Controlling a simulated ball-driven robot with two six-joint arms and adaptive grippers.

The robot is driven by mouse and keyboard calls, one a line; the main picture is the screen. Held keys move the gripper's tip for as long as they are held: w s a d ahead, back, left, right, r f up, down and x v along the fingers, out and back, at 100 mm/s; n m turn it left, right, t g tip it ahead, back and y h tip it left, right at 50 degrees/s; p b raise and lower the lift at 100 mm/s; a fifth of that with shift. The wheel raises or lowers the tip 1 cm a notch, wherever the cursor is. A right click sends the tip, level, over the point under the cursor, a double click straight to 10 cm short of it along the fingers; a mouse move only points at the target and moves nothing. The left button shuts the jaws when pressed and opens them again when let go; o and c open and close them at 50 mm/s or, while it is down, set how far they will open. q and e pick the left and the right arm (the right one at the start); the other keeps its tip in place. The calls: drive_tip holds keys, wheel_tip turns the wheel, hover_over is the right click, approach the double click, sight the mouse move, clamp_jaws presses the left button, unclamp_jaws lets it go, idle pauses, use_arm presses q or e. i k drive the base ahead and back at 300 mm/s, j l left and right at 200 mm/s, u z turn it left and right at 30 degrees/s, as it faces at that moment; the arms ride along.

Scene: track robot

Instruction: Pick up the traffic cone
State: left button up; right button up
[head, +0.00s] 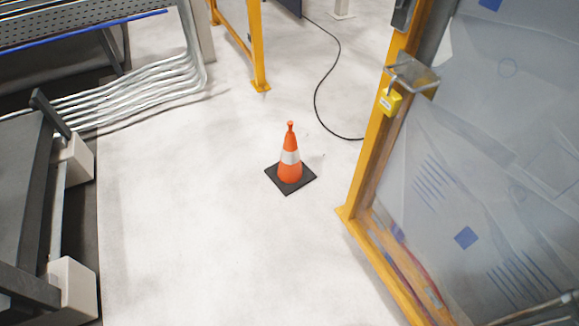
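The traffic cone (290,157) stands upright on the pale floor near the middle of the head view. It is orange with a white band and has a square black base. Nothing touches it or covers it. Neither of my grippers shows in the head view.
A yellow post (258,50) and a black cable (317,95) lie behind the cone. Metal pipes (150,90) and dark equipment (30,180) are on the left. The floor around the cone is clear.

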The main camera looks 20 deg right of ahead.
sight(291, 174)
drive_tip(key=z, duration=0.4)
drive_tip(key=i+j+z, duration=0.15)
drive_tip(key=z, duration=0.2)
drive_tip(key=i+j+z, duration=0.35)
drive_tip(key=j+z, duration=0.1)
drive_tip(key=z, duration=0.25)
